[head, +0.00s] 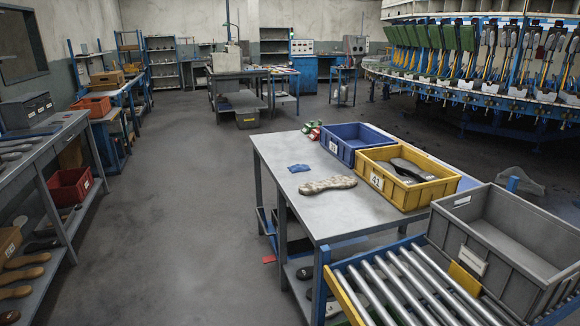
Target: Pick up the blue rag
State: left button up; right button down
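A small blue rag (299,168) lies flat near the left edge of the grey metal table (280,152). It is in front of the blue crate and behind a pale speckled sole (327,185). Nothing covers the rag. Neither of my grippers is in the head view.
On the table stand a blue crate (343,151) and a yellow crate (376,178) holding dark soles. Small red and green items (312,130) lie behind the rag. A roller conveyor (400,290) and a grey crate (448,236) are in front. The floor at left is clear.

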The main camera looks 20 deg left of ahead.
aim_at(298, 168)
jog(key=i+j+z, duration=0.1)
jog(key=j, duration=0.3)
jog(key=i+j+z, duration=0.1)
jog(key=i+j, duration=0.15)
jog(key=j, duration=0.15)
jog(key=i+j+z, duration=0.1)
jog(key=j, duration=0.3)
jog(key=i+j+z, duration=0.1)
jog(key=j, duration=0.3)
jog(key=i+j+z, duration=0.1)
jog(key=j, duration=0.35)
jog(key=i+j, duration=0.15)
jog(key=j, duration=0.3)
jog(key=z, duration=0.05)
